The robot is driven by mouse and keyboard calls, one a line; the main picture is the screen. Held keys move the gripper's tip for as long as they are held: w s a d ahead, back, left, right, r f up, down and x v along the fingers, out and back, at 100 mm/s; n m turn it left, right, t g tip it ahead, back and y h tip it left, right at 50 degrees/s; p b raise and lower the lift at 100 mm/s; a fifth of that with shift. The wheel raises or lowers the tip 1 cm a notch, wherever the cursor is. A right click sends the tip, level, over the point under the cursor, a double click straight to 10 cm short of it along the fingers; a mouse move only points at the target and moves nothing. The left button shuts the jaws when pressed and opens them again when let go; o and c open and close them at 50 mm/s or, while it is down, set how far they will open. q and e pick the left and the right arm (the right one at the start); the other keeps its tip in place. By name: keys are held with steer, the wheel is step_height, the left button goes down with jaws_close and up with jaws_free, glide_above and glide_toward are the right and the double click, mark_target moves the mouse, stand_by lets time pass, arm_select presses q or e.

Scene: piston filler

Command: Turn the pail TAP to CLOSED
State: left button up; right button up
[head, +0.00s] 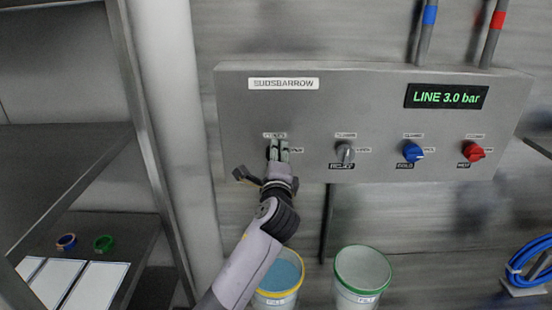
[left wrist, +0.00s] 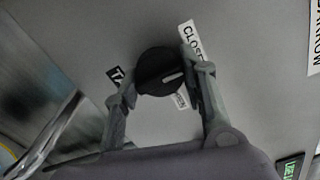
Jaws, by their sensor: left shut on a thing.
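The grey control panel (head: 300,100) carries a row of knobs. The tap knob at its left end is mostly hidden by my gripper in the head view. In the left wrist view it is a round black knob (left wrist: 157,71) with a white pointer line. The line points between the CLOSED label (left wrist: 190,42) and the OPEN label (left wrist: 182,98). A dark TAP label (left wrist: 115,75) is partly covered by a finger. My left gripper (head: 278,152) is shut on the knob, one finger on each side. My right gripper is not in view.
A grey knob (head: 344,153), a blue knob (head: 412,152) and a red knob (head: 473,152) sit to the right. A yellow-rimmed pail (head: 277,297) with blue liquid and a green-rimmed pail (head: 350,292) stand below. A dark shelf (head: 60,160) is at left, a blue hose (head: 524,258) at right.

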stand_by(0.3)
arm_select(q)
steer(key=o, duration=1.2)
steer(key=shift+c, duration=0.2)
steer(key=shift+s, duration=0.1)
steer(key=s, duration=1.2)
steer(key=shift+w+f, duration=0.1)
